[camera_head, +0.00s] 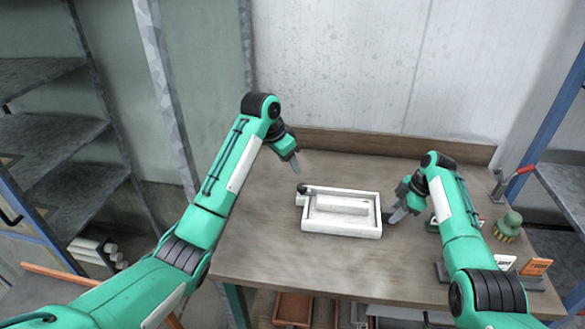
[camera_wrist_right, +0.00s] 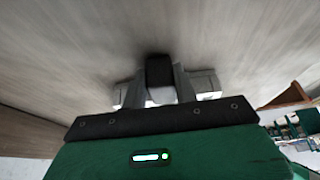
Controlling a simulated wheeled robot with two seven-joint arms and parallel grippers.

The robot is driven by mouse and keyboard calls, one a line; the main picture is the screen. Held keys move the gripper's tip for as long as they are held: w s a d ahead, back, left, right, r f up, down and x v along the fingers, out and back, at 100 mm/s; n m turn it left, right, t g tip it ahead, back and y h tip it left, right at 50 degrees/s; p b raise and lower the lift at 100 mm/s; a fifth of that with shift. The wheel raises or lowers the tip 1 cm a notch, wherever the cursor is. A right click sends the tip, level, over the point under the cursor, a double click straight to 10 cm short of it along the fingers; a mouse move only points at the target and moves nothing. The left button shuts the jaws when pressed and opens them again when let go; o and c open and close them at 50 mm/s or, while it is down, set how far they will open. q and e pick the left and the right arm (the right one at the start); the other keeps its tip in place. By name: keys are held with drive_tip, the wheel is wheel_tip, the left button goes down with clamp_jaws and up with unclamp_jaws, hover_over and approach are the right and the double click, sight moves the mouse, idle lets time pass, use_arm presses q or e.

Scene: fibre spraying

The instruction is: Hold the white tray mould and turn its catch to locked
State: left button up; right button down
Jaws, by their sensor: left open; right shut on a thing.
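The white tray mould (camera_head: 341,230) lies flat on the middle of the table, a shallow rectangular frame with a raised white block inside. A small dark piece, perhaps the catch (camera_head: 302,189), sits at its far left corner; its setting is too small to read. A dark grip block (camera_wrist_right: 159,70) stands at the mould's right end. My right gripper (camera_head: 391,218) is shut on this block, with a finger on each side in the right wrist view (camera_wrist_right: 160,82). My left gripper (camera_head: 297,171) is open and empty, above and behind the mould's far left corner, apart from it.
The wooden table (camera_head: 255,245) is clear left of and in front of the mould. At the right are a green-topped object (camera_head: 508,226), an orange card (camera_head: 536,266) and a red-handled tool (camera_head: 520,171). A low back board (camera_head: 380,146) edges the far side.

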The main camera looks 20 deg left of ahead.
idle(0.3)
drive_tip(key=c, duration=1)
unclamp_jaws()
